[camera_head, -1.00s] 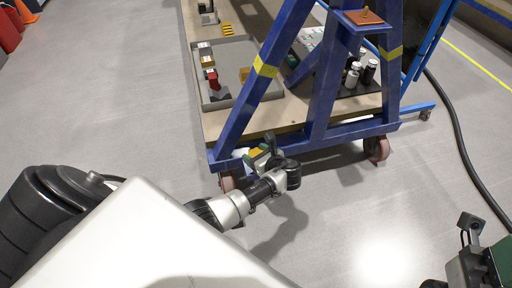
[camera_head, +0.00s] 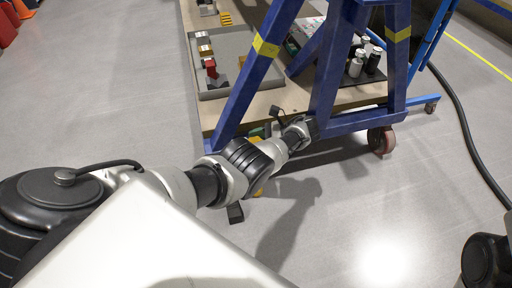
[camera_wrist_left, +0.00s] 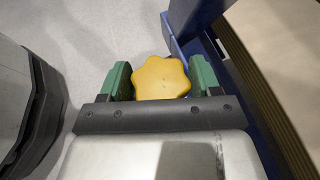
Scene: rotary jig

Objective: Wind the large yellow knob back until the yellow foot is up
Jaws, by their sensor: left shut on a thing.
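The large yellow knob (camera_wrist_left: 160,80) has a lobed rim. In the left wrist view it sits between the two green fingers of my left gripper (camera_wrist_left: 161,77), which is shut on it. In the head view my left arm reaches to the lower left corner of the blue frame, and its wrist hides most of the knob and the gripper. My right gripper is out of view; only a dark part of that arm shows at the lower right.
The blue frame (camera_head: 240,95) stands on a caster (camera_head: 381,141). A wooden shelf (camera_head: 288,97) behind it holds a grey tray (camera_head: 238,90) with small parts and several bottles. A black cable (camera_head: 466,130) lies on the floor at right. The floor in front is mostly clear.

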